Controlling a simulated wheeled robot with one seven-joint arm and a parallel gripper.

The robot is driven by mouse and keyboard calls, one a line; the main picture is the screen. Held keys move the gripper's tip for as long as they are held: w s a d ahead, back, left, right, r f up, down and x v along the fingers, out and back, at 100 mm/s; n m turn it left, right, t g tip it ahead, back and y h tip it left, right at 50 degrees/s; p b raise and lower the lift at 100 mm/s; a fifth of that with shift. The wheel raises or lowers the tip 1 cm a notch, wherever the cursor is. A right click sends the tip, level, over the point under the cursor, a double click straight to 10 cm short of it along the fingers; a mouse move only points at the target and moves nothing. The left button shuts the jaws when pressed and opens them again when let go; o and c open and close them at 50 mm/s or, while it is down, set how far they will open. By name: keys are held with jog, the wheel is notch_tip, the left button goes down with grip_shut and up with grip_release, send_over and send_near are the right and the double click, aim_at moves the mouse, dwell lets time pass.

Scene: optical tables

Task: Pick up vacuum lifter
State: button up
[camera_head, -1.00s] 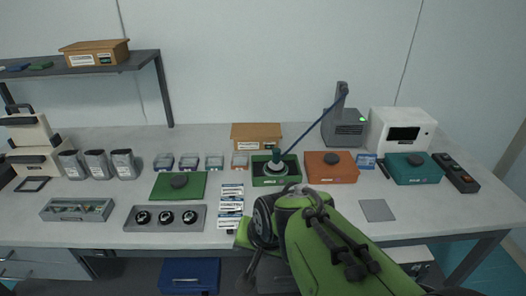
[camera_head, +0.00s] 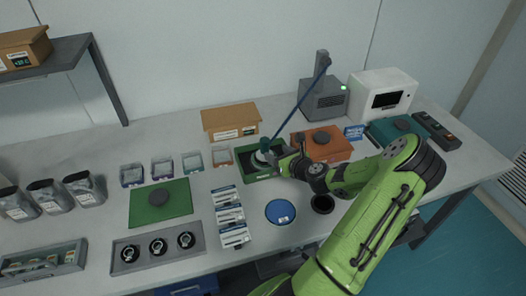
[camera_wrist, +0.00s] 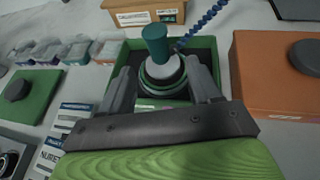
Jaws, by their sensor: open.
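The vacuum lifter (camera_wrist: 158,52) has a teal knob on top, a white collar and a dark round base with a green ring. It stands upright in a green open tray (camera_wrist: 208,50). In the head view the lifter (camera_head: 264,146) is partly hidden by my gripper and arm, and the tray (camera_head: 232,146) is also partly covered. A blue coiled hose runs from the lifter up to the right. My gripper (camera_wrist: 163,88) is open, its two fingers on either side of the lifter's base in the wrist view. I cannot tell whether they touch it.
An orange case (camera_head: 331,153) stands close to the right of the tray. A cardboard box (camera_head: 231,118) is behind it. A grey pump unit (camera_head: 325,100) holds the hose. A green case (camera_head: 160,203) and label cards (camera_head: 229,213) lie to the left.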

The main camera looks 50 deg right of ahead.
aim_at(267, 148)
jog(key=x, duration=0.9)
jog(key=shift+w+f+b, duration=0.3)
jog(key=shift+w+b, duration=0.05)
jog(key=shift+s+r, duration=0.1)
jog(key=shift+s, duration=0.05)
jog(key=shift+c, duration=0.8)
grip_shut()
jog(key=shift+r, duration=0.1)
